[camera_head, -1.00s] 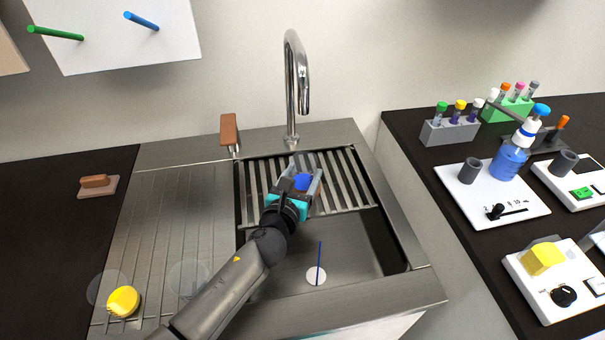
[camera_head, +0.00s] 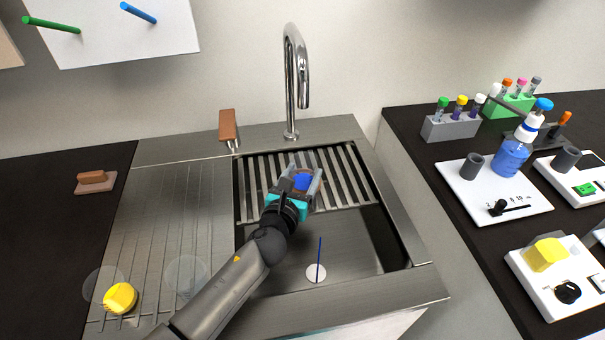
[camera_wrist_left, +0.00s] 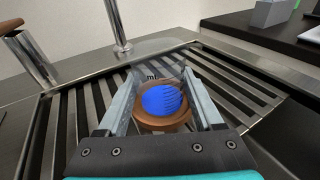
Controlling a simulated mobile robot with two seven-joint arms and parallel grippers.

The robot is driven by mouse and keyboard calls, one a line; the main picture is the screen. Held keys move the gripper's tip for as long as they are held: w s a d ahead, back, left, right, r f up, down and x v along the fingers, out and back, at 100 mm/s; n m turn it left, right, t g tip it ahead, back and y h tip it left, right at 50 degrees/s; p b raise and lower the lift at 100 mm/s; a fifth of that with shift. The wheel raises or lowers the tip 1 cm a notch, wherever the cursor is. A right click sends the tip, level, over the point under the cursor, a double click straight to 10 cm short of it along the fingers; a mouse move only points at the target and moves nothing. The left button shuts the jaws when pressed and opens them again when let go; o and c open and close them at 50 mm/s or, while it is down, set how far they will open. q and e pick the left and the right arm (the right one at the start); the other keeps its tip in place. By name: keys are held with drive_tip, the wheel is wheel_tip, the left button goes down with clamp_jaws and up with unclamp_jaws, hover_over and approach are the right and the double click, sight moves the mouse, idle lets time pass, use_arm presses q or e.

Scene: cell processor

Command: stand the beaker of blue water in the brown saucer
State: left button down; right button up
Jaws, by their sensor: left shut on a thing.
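The beaker of blue water (camera_head: 302,182) is clear, with bright blue water in it. It also shows in the left wrist view (camera_wrist_left: 161,100), between the two fingers. My left gripper (camera_head: 305,173) is shut on the beaker, over the slatted rack in the sink. The brown saucer (camera_wrist_left: 163,125) is a round dish on the rack. In the left wrist view its rim shows around the beaker's blue water. I cannot tell whether the beaker's base touches the saucer. My right gripper is not in view.
The slatted rack (camera_head: 345,178) spans the back of the sink, below the tall faucet (camera_head: 292,90). A brown-handled lever (camera_head: 228,125) stands at the left. A yellow object (camera_head: 120,298) lies on the drainboard. Devices and tube racks crowd the right counter.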

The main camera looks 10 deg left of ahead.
use_arm(q)
unclamp_jaws()
drive_tip(key=s+a+r+p, duration=0.1)
drive_tip(key=s+r, duration=0.1)
drive_tip(key=s, duration=1.3)
drive_tip(key=shift+a+r, duration=0.2)
drive_tip(key=shift+a, duration=0.05)
idle(0.4)
